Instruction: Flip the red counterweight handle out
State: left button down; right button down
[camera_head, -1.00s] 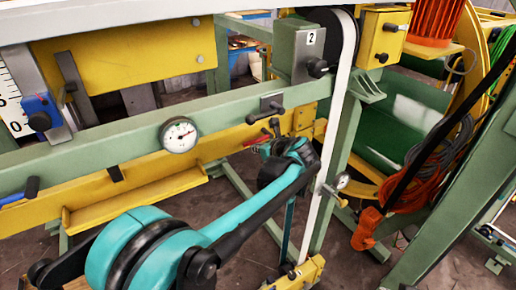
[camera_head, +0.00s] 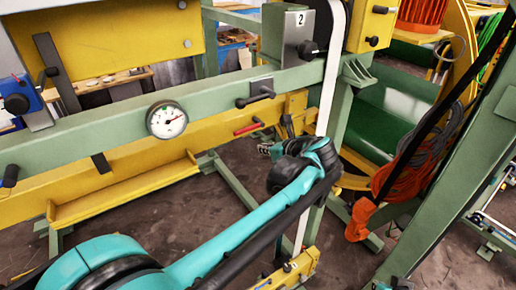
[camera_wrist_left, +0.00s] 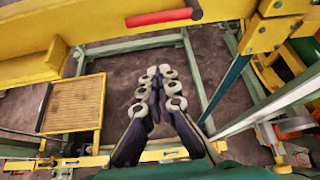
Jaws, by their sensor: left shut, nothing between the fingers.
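The red counterweight handle (camera_head: 248,128) is a short red bar with a dark end at its right. It sits at the yellow beam below the green rail in the head view. It lies nearly level across the top of the left wrist view (camera_wrist_left: 160,17). My left gripper (camera_head: 266,149) is below and slightly right of the handle in the head view, largely hidden behind my teal wrist. In the left wrist view its fingers (camera_wrist_left: 158,72) are together and empty, pointing toward the handle with a visible gap. My right gripper is not in view.
A black lever (camera_head: 258,94) is on the green rail (camera_head: 205,103) above the handle. A round gauge (camera_head: 167,119) is on the rail to the left. A white belt (camera_head: 330,70) runs down right of the handle. In the wrist view, a slatted board (camera_wrist_left: 72,104) is at the left.

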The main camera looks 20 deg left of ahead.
pick_arm(q)
jog(key=shift+s+d+r, duration=0.15)
jog(key=shift+s+d, duration=0.05)
jog(key=shift+d, duration=0.05)
jog(key=s+f+n+h+b, duration=0.3)
jog(key=s+f+n+b, duration=0.4)
jog(key=f, duration=0.5)
jog(key=s+f+n+h+b, duration=0.3)
jog(key=s+f+n+b, duration=0.5)
jog(key=f, duration=0.5)
jog(key=s+f+n+h+b, duration=0.3)
jog(key=s+f+n+b, duration=0.5)
jog(key=f, duration=0.5)
jog(key=shift+s+n+g, duration=0.3)
jog(key=shift+s+n, duration=0.3)
jog(key=shift+n, duration=0.4)
jog(key=shift+d, duration=0.1)
